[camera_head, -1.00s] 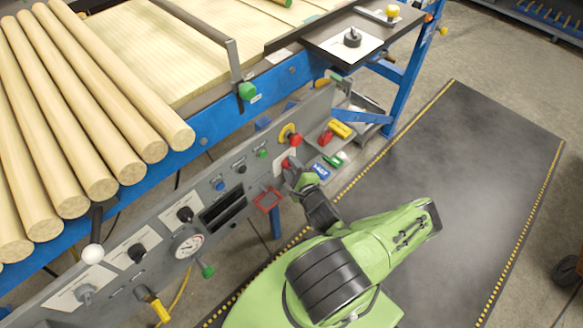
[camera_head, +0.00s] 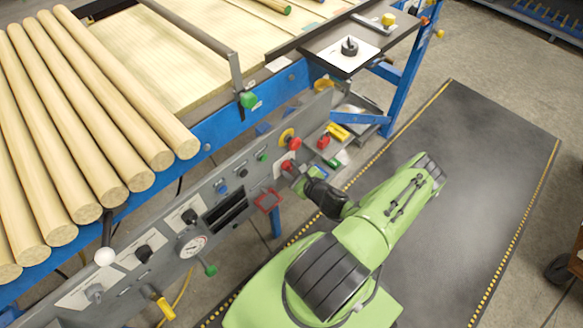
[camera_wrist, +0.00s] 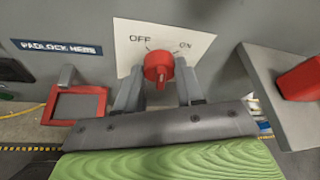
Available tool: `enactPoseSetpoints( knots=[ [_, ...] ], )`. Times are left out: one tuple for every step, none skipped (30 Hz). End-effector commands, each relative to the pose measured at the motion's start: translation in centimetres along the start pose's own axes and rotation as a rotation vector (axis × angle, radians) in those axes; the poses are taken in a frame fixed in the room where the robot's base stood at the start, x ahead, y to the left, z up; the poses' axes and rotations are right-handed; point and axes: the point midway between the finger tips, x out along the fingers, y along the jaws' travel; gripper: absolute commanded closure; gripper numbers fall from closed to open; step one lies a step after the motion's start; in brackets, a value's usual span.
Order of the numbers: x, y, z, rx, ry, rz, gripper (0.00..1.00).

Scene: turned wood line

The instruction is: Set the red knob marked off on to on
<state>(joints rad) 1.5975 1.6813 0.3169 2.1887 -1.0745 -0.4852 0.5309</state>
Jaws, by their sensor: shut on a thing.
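The red knob (camera_wrist: 158,66) sits on a white plate (camera_wrist: 205,38) marked OFF at upper left and ON at upper right. In the wrist view its ridge stands roughly upright, and I cannot tell exactly which mark it points to. My gripper (camera_wrist: 159,88) is shut on the knob, one finger on each side. In the head view the red knob (camera_head: 287,165) is small and partly hidden by my gripper (camera_head: 293,171) at the right part of the grey panel.
A red-framed box (camera_wrist: 75,104) is left of the knob, under a PADLOCK HERE label (camera_wrist: 58,48). A grey block with a red part (camera_wrist: 300,80) stands close on the right.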

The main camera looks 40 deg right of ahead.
Motion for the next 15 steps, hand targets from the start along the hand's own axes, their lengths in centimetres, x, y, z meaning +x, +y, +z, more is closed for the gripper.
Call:
enactPoseSetpoints(
  knots=[
    [-0.01, -0.16, 0.06, 0.032, 0.001, 0.016, 0.93],
    [-0.01, -0.17, 0.04, 0.058, 0.001, 0.027, 0.93],
    [-0.02, -0.21, 0.00, 0.092, 0.002, 0.042, 0.93],
    [-0.02, -0.21, -0.02, 0.120, 0.002, 0.052, 0.93],
    [-0.01, -0.22, 0.00, 0.146, 0.001, 0.064, 0.93],
    [0.01, -0.28, -0.02, 0.181, 0.001, 0.077, 0.93],
    [0.02, -0.27, -0.04, 0.208, 0.001, 0.089, 0.93],
    [0.02, -0.28, -0.07, 0.235, 0.001, 0.100, 0.93],
    [0.02, -0.32, -0.08, 0.271, 0.001, 0.114, 0.93],
    [0.02, -0.36, -0.12, 0.297, 0.001, 0.124, 0.93],
    [0.03, -0.36, -0.15, 0.323, 0.001, 0.135, 0.93],
    [0.04, -0.36, -0.18, 0.359, 0.002, 0.150, 0.93],
    [0.05, -0.36, -0.18, 0.385, 0.001, 0.161, 0.93],
    [0.06, -0.41, -0.20, 0.412, 0.001, 0.171, 0.93],
    [0.08, -0.43, -0.21, 0.446, 0.000, 0.186, 0.93]
  ],
)
